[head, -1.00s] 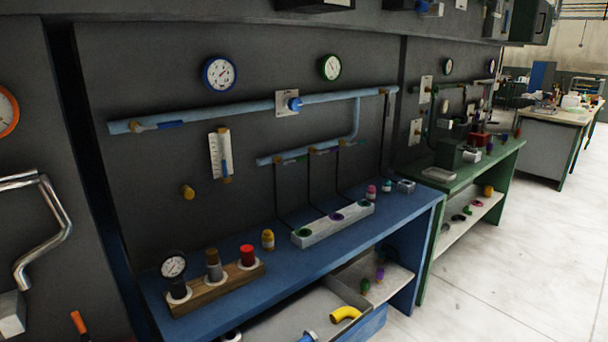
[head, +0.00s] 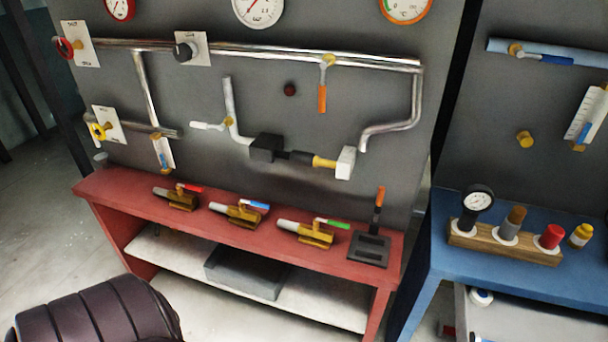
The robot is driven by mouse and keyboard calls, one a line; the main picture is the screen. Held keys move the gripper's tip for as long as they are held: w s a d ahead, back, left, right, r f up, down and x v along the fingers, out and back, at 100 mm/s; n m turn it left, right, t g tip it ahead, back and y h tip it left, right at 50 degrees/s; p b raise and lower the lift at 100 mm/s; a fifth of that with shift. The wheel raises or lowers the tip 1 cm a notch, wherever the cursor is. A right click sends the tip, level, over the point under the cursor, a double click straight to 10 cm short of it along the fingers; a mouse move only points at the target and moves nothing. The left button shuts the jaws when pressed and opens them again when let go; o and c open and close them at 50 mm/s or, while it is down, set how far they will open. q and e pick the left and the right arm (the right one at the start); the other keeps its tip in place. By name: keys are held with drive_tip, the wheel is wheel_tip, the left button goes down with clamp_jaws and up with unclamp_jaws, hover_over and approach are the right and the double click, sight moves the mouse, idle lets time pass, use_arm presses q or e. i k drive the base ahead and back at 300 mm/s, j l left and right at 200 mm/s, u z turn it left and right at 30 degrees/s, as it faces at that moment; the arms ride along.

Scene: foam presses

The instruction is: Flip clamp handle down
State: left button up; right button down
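A device with a black base (head: 370,249) stands at the right end of the red workbench. Its lever handle (head: 379,198) with an orange grip stands up, close to vertical; this looks like the clamp handle. Neither of my grippers is in view, and nothing touches the handle.
Three brass valves with red, blue and green handles (head: 312,234) lie on the red bench (head: 150,207). Pipes (head: 300,52) and gauges (head: 258,10) are on the wall behind. A dark padded seat-like object (head: 95,315) is at lower left. A blue bench (head: 440,262) stands at right.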

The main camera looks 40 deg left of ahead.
sight(377, 209)
drive_tip(key=u, duration=0.8)
